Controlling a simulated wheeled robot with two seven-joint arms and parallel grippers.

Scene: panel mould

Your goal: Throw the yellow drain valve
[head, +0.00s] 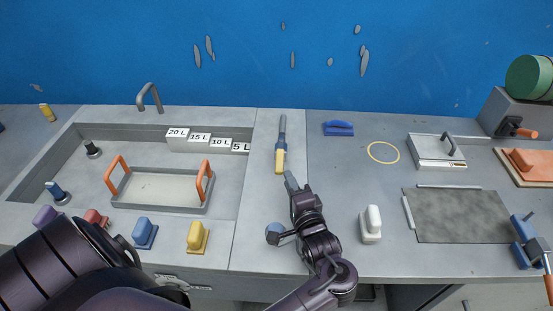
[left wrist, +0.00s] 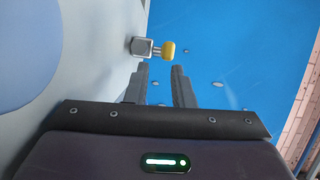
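The yellow drain valve appears to be the yellow piece (head: 280,162) with a blue-grey bar running back from it, on the counter strip right of the sink. In the left wrist view a yellow cap (left wrist: 168,50) joins a grey block by thin prongs. My left gripper (head: 290,181) is just in front of the yellow piece in the head view. In the left wrist view its two fingers (left wrist: 160,76) are spread with a gap and nothing between them. The yellow cap shows beyond the fingertips, apart from them. My right gripper is not in view.
A sink (head: 222,188) with an orange-handled tray (head: 160,188) lies left. Yellow (head: 197,238) and blue (head: 145,233) handled pieces stand along its front. A white handled piece (head: 371,226), a scale (head: 437,152) and a grey slab (head: 460,215) are right. A blue wall (head: 230,50) stands behind.

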